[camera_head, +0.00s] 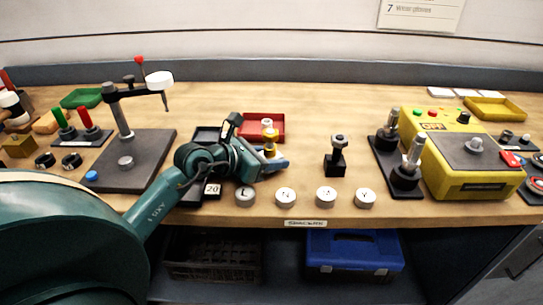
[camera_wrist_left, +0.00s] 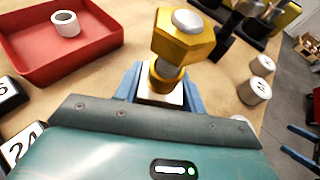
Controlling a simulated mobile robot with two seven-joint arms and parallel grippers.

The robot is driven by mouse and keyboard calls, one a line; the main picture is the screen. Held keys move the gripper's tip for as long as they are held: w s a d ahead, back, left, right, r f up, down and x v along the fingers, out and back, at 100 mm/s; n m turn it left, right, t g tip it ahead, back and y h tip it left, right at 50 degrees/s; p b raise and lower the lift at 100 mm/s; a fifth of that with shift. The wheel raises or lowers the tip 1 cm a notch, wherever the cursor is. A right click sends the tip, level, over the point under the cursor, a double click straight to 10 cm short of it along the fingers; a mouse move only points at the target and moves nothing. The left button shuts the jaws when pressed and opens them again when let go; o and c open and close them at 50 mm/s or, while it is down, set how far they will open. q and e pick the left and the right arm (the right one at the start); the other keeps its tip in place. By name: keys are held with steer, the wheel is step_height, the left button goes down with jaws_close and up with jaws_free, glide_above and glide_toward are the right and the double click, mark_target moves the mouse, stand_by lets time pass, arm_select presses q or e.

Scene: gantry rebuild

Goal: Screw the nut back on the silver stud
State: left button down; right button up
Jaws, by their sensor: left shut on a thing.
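My left gripper (camera_head: 276,163) is shut on the lower part of an upright gold-and-silver piece. In the left wrist view its blue fingers (camera_wrist_left: 160,88) flank a white block at the foot of the piece. A gold hex nut (camera_wrist_left: 183,45) with a round silver end showing in its top sits above a silver shank and a smaller gold collar. The gold nut also shows in the head view (camera_head: 270,136). A dark block with a stud and a dark top (camera_head: 337,150) stands to the right. Two silver studs rise from a black plate, the front one (camera_head: 414,150) with a black base.
A red tray (camera_head: 279,117) lies behind my left gripper, with a white ring (camera_wrist_left: 66,23) in it. Several white round pieces (camera_head: 326,197) line the table's front edge. A yellow box (camera_head: 478,184) stands at the right. Two blue prongs (camera_wrist_left: 302,143), apparently my right gripper, show beyond the table.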

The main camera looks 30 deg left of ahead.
arm_select(q)
steer(key=c, duration=1.1)
jaws_free()
steer(key=o, duration=0.3)
steer(key=shift+o, duration=0.2)
steer(key=shift+f, duration=0.1)
steer(key=b+v, duration=0.1)
steer(key=v, duration=1.2)
steer(key=shift+s, duration=0.1)
